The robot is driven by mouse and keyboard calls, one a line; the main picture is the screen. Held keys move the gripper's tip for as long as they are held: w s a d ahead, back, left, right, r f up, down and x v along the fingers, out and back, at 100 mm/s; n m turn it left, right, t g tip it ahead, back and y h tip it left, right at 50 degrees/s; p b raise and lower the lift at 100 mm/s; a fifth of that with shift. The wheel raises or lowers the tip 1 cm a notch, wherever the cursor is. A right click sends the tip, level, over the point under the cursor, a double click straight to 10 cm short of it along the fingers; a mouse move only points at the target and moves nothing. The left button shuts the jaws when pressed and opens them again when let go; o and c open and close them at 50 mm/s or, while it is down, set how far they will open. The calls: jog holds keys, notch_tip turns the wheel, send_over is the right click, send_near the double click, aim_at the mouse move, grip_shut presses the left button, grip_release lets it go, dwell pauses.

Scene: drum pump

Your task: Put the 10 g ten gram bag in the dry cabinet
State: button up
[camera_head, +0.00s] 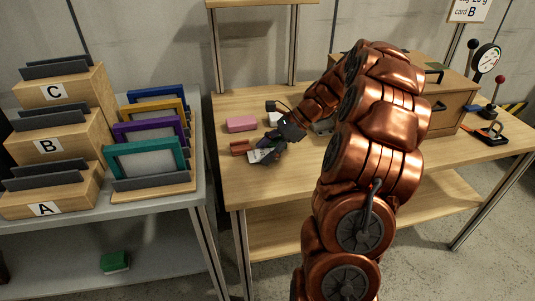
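My gripper (272,147) is low over the left part of the wooden workbench, pointing left and down. A small pale packet with dark marks (259,156) shows right at its fingers. I cannot read it, and I cannot tell whether the fingers are closed on it. No bag with a legible 10 g mark is in view. A wooden cabinet with dark handles (448,103) stands at the back right of the bench, partly behind my copper arm. I cannot tell whether it is the dry cabinet.
A pink block (241,124) and a reddish-brown item (240,148) lie left of the gripper. A dial gauge (486,58) and a red-handled tool (492,134) are at the right. A grey table (206,190) at the left bears lettered wooden steps (72,89) and coloured frames (148,160).

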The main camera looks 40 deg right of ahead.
jog(key=c, duration=0.7)
jog(key=shift+c, duration=0.2)
